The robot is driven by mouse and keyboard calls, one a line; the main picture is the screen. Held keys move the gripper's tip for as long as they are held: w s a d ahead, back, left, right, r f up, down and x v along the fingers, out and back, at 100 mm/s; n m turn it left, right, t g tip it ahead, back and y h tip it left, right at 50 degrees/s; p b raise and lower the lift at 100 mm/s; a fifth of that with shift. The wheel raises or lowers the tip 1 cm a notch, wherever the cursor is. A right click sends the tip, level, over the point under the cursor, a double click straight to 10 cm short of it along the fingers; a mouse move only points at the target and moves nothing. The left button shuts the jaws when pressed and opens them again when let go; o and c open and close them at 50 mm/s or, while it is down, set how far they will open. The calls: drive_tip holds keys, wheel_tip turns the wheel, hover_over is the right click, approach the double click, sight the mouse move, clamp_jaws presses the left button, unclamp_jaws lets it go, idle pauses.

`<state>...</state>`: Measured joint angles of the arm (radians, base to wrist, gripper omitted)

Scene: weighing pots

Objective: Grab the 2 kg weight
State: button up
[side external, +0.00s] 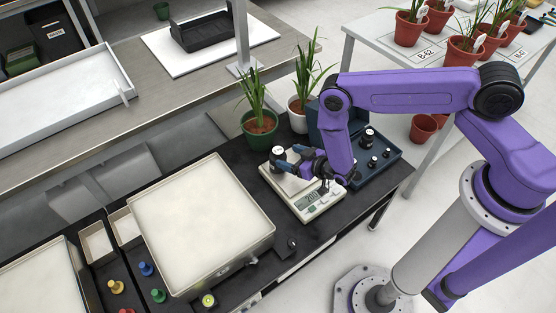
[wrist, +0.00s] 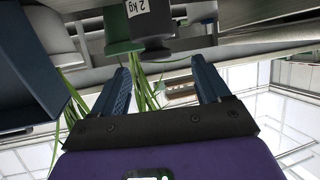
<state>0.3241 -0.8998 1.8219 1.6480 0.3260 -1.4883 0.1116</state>
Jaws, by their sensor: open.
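The 2 kg weight (wrist: 158,47) is a dark cylinder with a white "2 kg" label, near the top of the wrist view. In the side view a dark weight with a pale top (side external: 277,153) stands on the white scale (side external: 316,208), at its far left part. My gripper (side external: 290,160) is low over the scale, beside this weight, its blue fingers pointing toward it. In the wrist view the open fingers (wrist: 160,65) are spread, with the weight ahead of the gap between them. The space between the fingers looks empty. Contact cannot be told.
A blue case (side external: 378,160) with several smaller weights lies right of the scale. A green pot (side external: 260,136) and a white pot (side external: 297,116) with plants stand behind it. A large pale tray (side external: 200,225) fills the bench to the left.

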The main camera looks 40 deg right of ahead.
sight(280, 151)
drive_tip(key=shift+x, duration=0.85)
drive_tip(key=w, duration=0.3)
drive_tip(key=shift+w+f, duration=0.1)
drive_tip(key=shift+f, duration=0.3)
drive_tip(key=shift+x, duration=0.95)
